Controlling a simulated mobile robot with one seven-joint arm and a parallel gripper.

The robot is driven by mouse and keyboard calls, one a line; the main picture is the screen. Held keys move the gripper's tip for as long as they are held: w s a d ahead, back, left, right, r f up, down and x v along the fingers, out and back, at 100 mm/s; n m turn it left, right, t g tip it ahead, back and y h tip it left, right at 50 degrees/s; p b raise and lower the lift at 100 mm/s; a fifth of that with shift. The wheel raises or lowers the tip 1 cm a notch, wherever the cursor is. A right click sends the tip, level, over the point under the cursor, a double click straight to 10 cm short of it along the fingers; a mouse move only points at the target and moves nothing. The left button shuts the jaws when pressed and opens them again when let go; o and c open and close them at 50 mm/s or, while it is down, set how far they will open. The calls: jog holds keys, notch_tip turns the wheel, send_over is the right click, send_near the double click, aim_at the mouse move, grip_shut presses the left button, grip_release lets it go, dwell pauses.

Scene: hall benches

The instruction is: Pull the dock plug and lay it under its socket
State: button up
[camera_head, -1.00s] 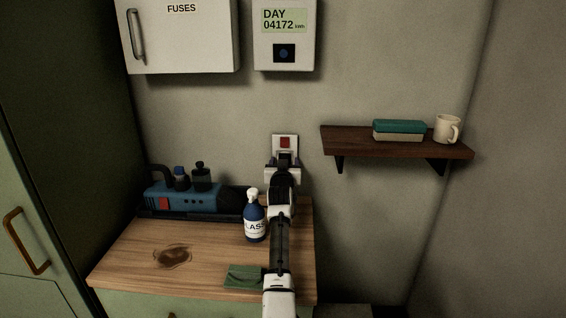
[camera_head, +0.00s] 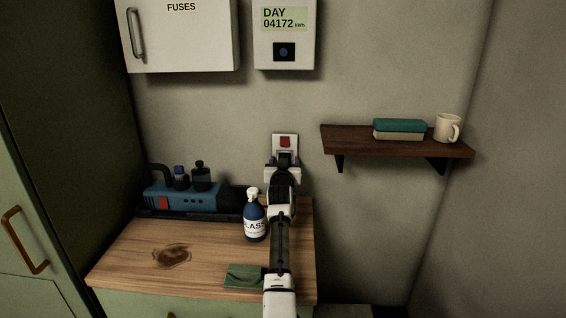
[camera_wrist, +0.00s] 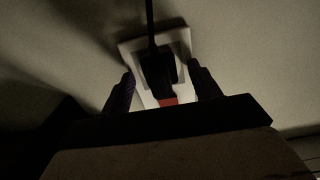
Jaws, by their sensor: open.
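The white wall socket (camera_head: 293,138) with its red switch (camera_head: 285,142) is on the wall above the bench. In the wrist view the socket plate (camera_wrist: 133,52) surrounds the black dock plug (camera_wrist: 157,72), which sits in it with a dark cable (camera_wrist: 150,20) running to the top edge. My gripper (camera_head: 283,163) is at the socket with its jaws open. In the wrist view its two fingers (camera_wrist: 163,90) stand on either side of the plug, with gaps visible. In the head view my gripper hides the plug.
A shelf (camera_head: 345,142) with a mug (camera_head: 446,128) is to the right.

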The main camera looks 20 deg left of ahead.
jog(key=c, duration=1.3)
jog(key=shift+p+v, duration=1.5)
jog(key=shift+v, duration=1.5)
jog(key=shift+c, duration=0.2)
jog(key=shift+s, duration=0.1)
